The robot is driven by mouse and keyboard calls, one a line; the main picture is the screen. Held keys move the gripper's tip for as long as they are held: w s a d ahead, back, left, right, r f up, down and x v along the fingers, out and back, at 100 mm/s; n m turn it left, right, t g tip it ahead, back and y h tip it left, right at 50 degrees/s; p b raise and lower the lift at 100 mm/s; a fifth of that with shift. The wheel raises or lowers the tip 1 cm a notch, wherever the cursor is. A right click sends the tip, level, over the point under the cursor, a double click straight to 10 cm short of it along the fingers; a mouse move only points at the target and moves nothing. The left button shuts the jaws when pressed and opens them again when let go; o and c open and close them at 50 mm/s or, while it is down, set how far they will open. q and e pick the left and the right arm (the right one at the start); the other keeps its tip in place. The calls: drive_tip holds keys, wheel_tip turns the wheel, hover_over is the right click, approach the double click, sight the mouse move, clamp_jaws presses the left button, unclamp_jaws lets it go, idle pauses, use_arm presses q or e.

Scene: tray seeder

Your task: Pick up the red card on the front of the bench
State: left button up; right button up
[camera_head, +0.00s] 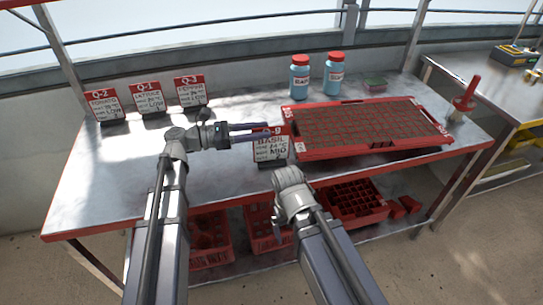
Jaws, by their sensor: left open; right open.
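The front card (271,149) has a red top band and a white face reading BASIL. It stands upright in a dark holder on the bench (200,168), near the front edge and left of the seed tray. My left gripper (267,131) reaches in from the left at the card's red top, its two long dark fingers apart. The fingertips overlap the card's upper left in this view; I cannot tell whether they touch it. My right gripper (290,181) is just below and right of the card, seen from behind, with its fingertips mostly hidden.
A red-rimmed seed tray (371,153) fills the bench's right half. Two blue bottles (300,80) stand behind it, and a red-handled tool (466,95) stands at right. Three similar cards (149,96) stand at the back left. Red crates (210,240) sit on the lower shelf.

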sight(271, 130)
use_arm(q)
drive_tip(key=d, duration=0.3)
drive_tip(key=shift+w+d, duration=0.25)
drive_tip(key=shift+w, duration=0.05)
drive_tip(key=shift+c, duration=0.3)
clamp_jaws()
idle(0.8)
